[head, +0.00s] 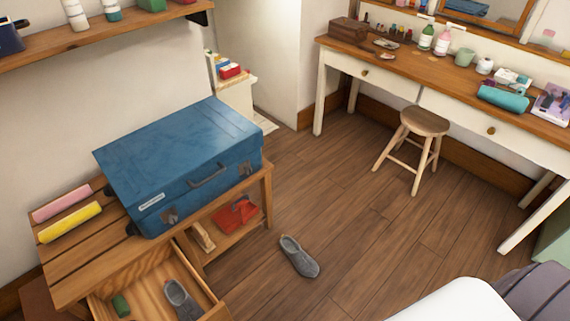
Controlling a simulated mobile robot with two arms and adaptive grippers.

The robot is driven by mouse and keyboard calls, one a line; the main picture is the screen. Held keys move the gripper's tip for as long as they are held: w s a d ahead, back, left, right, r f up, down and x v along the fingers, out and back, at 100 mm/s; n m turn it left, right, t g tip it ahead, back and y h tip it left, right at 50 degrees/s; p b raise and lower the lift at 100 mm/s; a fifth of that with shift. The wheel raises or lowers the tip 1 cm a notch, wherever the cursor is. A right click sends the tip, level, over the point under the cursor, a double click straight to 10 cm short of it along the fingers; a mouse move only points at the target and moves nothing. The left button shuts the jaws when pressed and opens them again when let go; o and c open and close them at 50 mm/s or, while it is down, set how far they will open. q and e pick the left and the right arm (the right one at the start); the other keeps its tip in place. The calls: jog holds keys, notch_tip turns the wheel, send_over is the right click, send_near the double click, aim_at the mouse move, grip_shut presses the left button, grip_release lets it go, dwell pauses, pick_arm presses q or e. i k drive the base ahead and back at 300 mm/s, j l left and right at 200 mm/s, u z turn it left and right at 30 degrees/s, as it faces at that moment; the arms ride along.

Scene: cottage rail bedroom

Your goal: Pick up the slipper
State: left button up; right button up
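A grey slipper (299,257) lies on the wooden floor, right of the slatted bench. A second grey slipper (182,299) lies in the open drawer (208,298) at the bottom left, beside a small green object (121,305). Neither of my grippers shows in the head view.
A blue suitcase (185,155) sits on the wooden bench (75,262) with pink and yellow rolls. A red item (236,215) is on its lower shelf. A stool (424,122) stands before the cluttered desk (400,68). A white surface (455,302) fills the bottom right.

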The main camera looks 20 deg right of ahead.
aim_at(305, 265)
jog(key=l+z, duration=0.15)
jog(key=z, duration=0.65)
